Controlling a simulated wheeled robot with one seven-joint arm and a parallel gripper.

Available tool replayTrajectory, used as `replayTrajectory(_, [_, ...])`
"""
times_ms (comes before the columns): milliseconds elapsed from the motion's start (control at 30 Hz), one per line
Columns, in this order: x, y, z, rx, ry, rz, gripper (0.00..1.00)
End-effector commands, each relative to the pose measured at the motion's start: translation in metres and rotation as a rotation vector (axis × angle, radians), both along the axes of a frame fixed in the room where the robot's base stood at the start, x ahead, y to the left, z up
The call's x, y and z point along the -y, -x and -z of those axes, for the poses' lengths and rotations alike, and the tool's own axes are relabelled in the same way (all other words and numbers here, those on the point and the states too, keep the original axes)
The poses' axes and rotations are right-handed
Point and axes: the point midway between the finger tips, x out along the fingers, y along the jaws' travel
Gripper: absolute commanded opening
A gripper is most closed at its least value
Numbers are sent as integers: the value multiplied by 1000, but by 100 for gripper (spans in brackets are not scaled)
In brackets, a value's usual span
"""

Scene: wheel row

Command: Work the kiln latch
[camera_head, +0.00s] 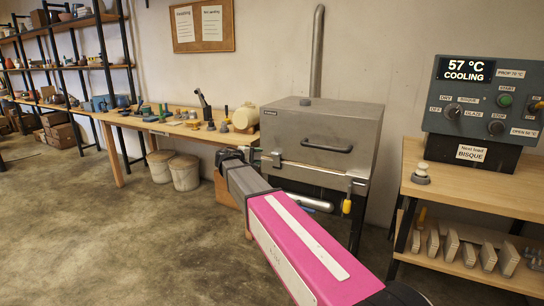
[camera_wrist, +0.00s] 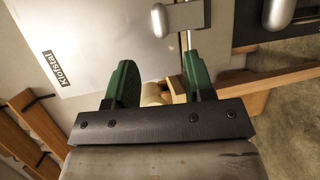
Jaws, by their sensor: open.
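The grey metal kiln (camera_head: 322,128) stands against the wall with its lid down and a dark handle (camera_head: 327,147) on the front. A small metal fitting (camera_head: 276,158), apparently part of the latch, sits at its left front corner; a thin bar runs right from it. In the wrist view a metal plate with a rounded knob (camera_wrist: 158,20) and a thin rod lies just beyond the fingertips. My gripper (camera_head: 238,153) is beside that corner, its green fingers (camera_wrist: 158,62) open and apparently empty. Contact with the metal is unclear.
A yellow-handled piece (camera_head: 347,206) hangs at the kiln's right front. The control panel (camera_head: 485,100) reads 57 °C, cooling; its labels say prop 70 °C and open 50 °C. A tool-covered workbench (camera_head: 190,135) stands left.

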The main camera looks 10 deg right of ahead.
Motion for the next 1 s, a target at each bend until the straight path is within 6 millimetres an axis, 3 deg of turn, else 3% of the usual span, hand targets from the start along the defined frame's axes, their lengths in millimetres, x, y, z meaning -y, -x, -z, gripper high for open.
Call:
replayTrajectory(400, [60,-36,13,-1,-2,3,48])
replayTrajectory(600, [74,-44,16,0,-2,1,48])
replayTrajectory(933, [76,-45,17,-1,-3,1,48])
replayTrajectory(967, [76,-45,17,-1,-3,1,42])
replayTrajectory(1000, [76,-45,17,-1,-3,1,29])
